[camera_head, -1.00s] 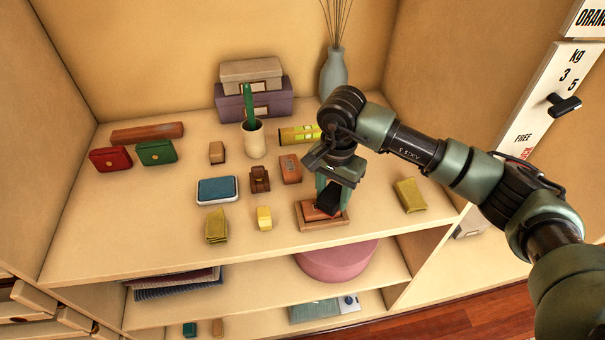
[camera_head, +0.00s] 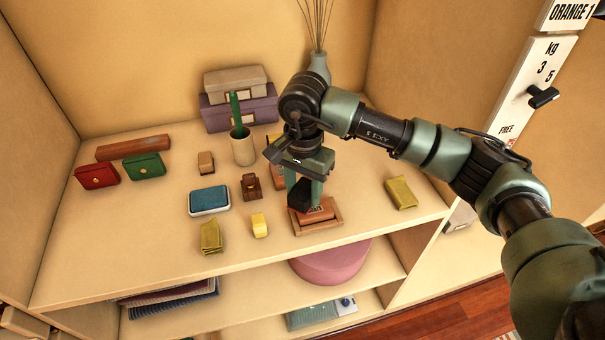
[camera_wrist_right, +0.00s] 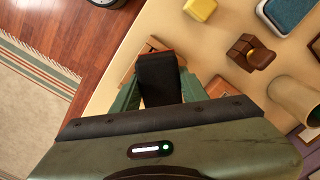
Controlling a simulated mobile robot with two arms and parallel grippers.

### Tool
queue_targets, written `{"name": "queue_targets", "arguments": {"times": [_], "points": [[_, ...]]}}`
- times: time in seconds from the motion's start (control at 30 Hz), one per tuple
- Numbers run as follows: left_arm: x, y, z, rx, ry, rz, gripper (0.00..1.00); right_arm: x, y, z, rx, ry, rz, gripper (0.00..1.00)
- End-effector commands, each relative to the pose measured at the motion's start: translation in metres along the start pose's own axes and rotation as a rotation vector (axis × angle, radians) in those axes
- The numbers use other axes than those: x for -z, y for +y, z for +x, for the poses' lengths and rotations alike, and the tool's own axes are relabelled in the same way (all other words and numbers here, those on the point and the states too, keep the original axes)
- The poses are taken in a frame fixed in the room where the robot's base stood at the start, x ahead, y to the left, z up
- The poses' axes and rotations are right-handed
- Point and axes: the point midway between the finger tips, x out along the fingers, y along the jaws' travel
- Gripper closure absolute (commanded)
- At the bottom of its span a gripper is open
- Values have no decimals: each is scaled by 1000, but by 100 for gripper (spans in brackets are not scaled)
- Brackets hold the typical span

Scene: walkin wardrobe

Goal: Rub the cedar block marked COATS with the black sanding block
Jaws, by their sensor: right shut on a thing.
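My right gripper (camera_head: 304,190) is shut on the black sanding block (camera_head: 299,196), which also shows between the fingers in the right wrist view (camera_wrist_right: 160,78). The sanding block is over the left part of a reddish cedar block (camera_head: 320,213). I cannot tell whether the two touch. The cedar block lies in a shallow wooden tray (camera_head: 325,226) near the shelf's front edge. Its marking is too small to read. Another reddish-brown block (camera_head: 277,178) is mostly hidden behind my right gripper. My left gripper is not in view.
A cup (camera_head: 243,150) stands behind.

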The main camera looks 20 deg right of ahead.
Motion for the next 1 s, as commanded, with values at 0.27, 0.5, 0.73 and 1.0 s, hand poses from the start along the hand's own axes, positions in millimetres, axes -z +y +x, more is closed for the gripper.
{"name": "queue_targets", "arguments": {"times": [0.27,0.5,0.73,1.0], "points": [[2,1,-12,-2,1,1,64,-1,-1,-28,3,1,6,94],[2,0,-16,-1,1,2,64,-2,0,-40,1,1,10,94],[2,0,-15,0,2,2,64,-2,0,-40,1,1,10,94],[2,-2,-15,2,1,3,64,-2,0,-40,1,1,11,94]]}}
